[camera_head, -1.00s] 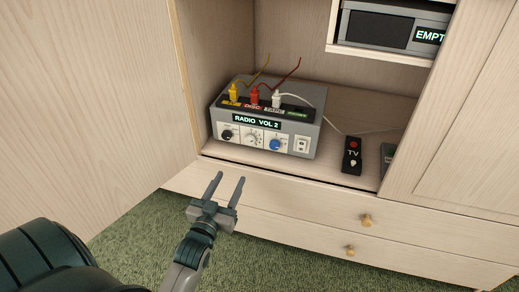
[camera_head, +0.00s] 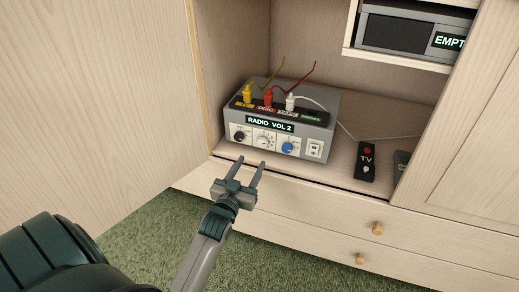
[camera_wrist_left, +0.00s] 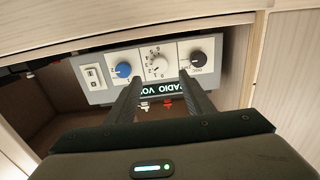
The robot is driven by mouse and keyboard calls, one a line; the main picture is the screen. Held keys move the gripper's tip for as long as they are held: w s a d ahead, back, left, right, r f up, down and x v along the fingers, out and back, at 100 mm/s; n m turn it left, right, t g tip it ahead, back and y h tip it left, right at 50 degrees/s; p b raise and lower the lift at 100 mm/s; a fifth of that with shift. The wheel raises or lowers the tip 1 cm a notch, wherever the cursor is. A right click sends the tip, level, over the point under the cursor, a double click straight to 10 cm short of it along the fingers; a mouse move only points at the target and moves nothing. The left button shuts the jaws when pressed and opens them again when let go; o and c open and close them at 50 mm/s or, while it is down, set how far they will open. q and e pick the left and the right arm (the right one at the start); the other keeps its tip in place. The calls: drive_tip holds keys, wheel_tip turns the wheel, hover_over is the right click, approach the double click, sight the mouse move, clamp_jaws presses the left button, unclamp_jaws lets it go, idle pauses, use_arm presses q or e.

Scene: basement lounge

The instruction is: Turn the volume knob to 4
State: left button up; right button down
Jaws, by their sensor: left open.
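The grey radio box (camera_head: 327,112) stands on the cabinet shelf, and its display (camera_head: 270,126) reads "RADIO VOL 2". Its front has a black knob (camera_head: 240,137), a white knob (camera_head: 263,142) with a dial and a blue knob (camera_head: 288,148). In the left wrist view the panel is upside down; numbers ring the white knob (camera_wrist_left: 158,67), between the blue knob (camera_wrist_left: 123,70) and black knob (camera_wrist_left: 197,58). My left gripper (camera_head: 250,162) is open and empty, just in front of and below the panel. Its fingers (camera_wrist_left: 160,80) flank the white knob in the wrist picture, apparently without contact.
Yellow, red and white plugs with cables stand on the radio's top. A white rocker switch (camera_head: 314,149) is right of the blue knob. A TV remote (camera_head: 366,162) lies on the shelf. Drawers (camera_head: 320,222) are below, and a pale panel (camera_head: 95,90) rises on the left.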

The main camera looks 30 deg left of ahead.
sight(261, 144)
use_arm(q)
drive_tip(key=b+x, duration=0.1)
drive_tip(key=x, duration=0.8)
drive_tip(key=shift+w+a, duration=0.1)
drive_tip(key=shift+w, duration=0.1)
use_arm(e)
drive_tip(key=w+r+t, duration=0.1)
drive_tip(key=w+a+r+t, duration=0.1)
drive_tip(key=r, duration=0.1)
drive_tip(key=shift+w+a+t+y, duration=0.2)
drive_tip(key=shift+w+t+y, duration=0.1)
drive_tip(key=shift+w, duration=0.1)
use_arm(q)
drive_tip(key=c, duration=1)
use_arm(e)
drive_tip(key=shift+s, duration=0.1)
